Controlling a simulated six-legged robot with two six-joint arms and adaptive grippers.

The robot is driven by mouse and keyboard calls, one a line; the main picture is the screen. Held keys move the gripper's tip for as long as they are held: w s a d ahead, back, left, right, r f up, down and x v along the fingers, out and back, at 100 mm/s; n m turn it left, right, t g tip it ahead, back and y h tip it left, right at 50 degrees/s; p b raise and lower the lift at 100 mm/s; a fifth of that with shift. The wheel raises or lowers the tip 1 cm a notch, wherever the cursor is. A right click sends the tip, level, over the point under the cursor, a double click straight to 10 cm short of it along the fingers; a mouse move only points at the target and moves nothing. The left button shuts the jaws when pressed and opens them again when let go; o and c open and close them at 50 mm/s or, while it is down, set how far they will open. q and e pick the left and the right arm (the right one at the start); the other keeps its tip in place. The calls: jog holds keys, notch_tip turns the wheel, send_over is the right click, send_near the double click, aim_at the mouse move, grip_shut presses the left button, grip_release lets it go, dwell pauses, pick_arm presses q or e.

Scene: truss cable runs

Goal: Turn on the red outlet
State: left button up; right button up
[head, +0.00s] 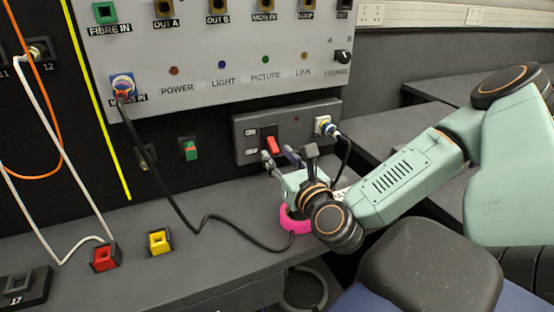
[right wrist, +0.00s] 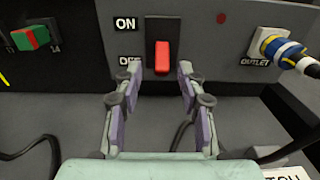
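The outlet box (head: 250,152) is a dark grey unit on the wall below the large panel. Its red rocker switch (head: 271,143) also shows in the right wrist view (right wrist: 162,57), between the ON label (right wrist: 126,24) above and the OFF label (right wrist: 128,61) below, both to its left. A plug (head: 325,127) with a blue and yellow band sits in the socket marked OUTLET. My right gripper (head: 281,157) is open and empty, just in front of and below the switch, its fingertips either side of the switch's lower end in the wrist view. My left gripper is not in view.
A black cable from the panel's port (head: 122,85) runs across the desk (head: 210,220). A pink ring (head: 293,221) lies near my right wrist.

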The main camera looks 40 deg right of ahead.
jog(key=shift+b+x, duration=0.3)
jog(key=shift+x, duration=0.75)
jog(key=shift+s, duration=0.2)
jog(key=shift+w+d+f, duration=0.1)
jog(key=shift+w+d, duration=0.05)
jog(key=c, duration=0.4)
grip_shut()
